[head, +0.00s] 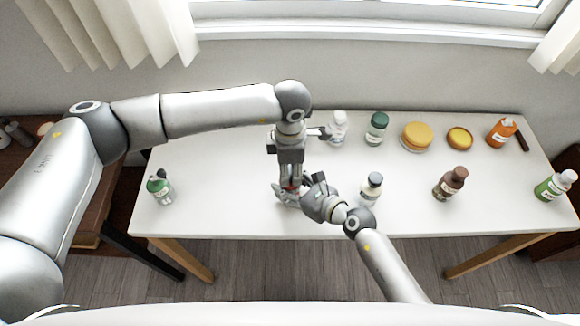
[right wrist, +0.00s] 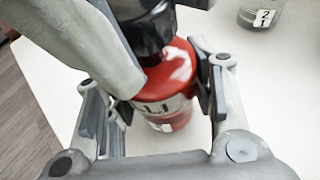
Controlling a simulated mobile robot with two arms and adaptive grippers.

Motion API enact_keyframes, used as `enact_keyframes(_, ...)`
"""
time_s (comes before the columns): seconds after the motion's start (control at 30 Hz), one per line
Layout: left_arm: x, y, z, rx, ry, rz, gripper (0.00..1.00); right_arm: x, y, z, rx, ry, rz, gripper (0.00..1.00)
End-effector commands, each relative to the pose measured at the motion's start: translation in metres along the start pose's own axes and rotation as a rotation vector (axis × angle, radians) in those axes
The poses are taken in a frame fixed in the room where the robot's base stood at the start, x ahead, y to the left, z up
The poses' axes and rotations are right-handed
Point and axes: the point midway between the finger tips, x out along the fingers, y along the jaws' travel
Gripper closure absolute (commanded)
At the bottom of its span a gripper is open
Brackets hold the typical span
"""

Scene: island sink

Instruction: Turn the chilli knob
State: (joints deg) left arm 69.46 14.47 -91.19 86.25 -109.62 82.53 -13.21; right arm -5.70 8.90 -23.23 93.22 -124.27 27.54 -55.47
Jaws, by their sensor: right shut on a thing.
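The red chilli bottle (right wrist: 170,85), with a white label and a black knob (right wrist: 142,28), stands on the white table. In the head view only a bit of its red (head: 291,186) shows between my grippers. My right gripper (head: 292,192) is shut around the bottle's body; in the right wrist view its fingers (right wrist: 165,100) are on both sides of it. My left gripper (head: 290,178) points straight down over the bottle from above. A grey part beside the knob partly covers it in the wrist view. Whether the left fingers are closed on the knob is hidden.
A white bottle (head: 338,128) and a dark-capped bottle (head: 372,187) stand close on the right. A green bottle (head: 159,188) stands left, with clear table between.

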Motion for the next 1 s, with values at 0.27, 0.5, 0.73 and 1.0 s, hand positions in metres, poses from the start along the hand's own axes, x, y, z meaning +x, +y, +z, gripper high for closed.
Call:
enact_keyframes(0.27,0.0,0.0,0.0,-0.001,0.0,0.0,0.45,0.0,0.0,0.0,0.0,0.001,0.0,0.77)
enact_keyframes(0.5,-0.011,0.001,0.0,-0.001,0.0,0.001,0.45,0.0,0.0,0.0,0.0,0.001,0.0,0.77)
enact_keyframes(0.73,-0.057,0.001,0.001,0.0,-0.001,0.004,0.45,0.0,0.0,0.0,0.0,0.001,0.0,0.77)
enact_keyframes(1.0,-0.105,0.001,0.0,-0.002,-0.001,0.002,0.45,0.0,0.0,0.0,0.0,0.001,0.0,0.77)
